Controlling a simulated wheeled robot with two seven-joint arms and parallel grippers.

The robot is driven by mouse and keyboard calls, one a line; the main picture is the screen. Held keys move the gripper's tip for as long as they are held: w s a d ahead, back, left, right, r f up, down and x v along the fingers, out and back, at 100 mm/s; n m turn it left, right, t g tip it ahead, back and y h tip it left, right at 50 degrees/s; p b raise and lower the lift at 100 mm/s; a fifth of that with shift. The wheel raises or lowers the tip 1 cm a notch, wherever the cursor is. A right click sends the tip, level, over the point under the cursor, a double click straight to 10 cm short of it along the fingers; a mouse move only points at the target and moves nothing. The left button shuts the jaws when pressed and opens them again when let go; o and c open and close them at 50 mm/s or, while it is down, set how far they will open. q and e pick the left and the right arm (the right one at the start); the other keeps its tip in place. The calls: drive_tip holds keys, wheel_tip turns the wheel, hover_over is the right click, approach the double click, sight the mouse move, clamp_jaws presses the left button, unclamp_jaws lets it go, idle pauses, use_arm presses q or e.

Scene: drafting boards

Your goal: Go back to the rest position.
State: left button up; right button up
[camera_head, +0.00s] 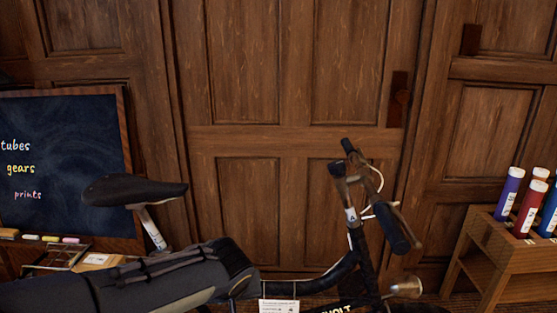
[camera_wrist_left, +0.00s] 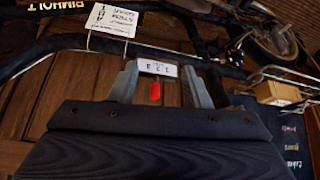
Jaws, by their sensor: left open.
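My left arm comes in from the lower left in the head view, and my left gripper (camera_head: 236,291) points down beside the bicycle's frame. In the left wrist view my left gripper (camera_wrist_left: 160,67) is open, its two grey fingers apart. A small white label with dark marks (camera_wrist_left: 157,68) and a red piece (camera_wrist_left: 155,92) show between the fingers; I cannot tell whether they touch them. The bicycle (camera_head: 345,270) stands in front of the door, with a dark saddle (camera_head: 135,190) and a handlebar (camera_head: 378,205). My right gripper is not in view.
A white printed tag (camera_head: 279,306) hangs on the frame. A chalkboard (camera_head: 70,160) stands at the left. A wooden rack (camera_head: 495,245) with several coloured tubes stands at the right. A wooden door (camera_head: 300,140) closes off the back. A small box (camera_head: 98,261) sits behind the saddle.

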use_arm(q)
drive_tip(key=s+a+r+h+p, duration=0.2)
drive_tip(key=s+a+r+p, duration=0.3)
drive_tip(key=s+r+p, duration=0.6)
drive_tip(key=s+a+r+h+p, duration=0.2)
drive_tip(key=s+a+r+p, duration=0.4)
drive_tip(key=s+r+p, duration=0.6)
wheel_tip(320, 180, up, 2)
drive_tip(key=shift+s+h+p, duration=0.25)
drive_tip(key=shift+h+p, duration=0.05)
drive_tip(key=shift+p, duration=0.35)
idle(0.3)
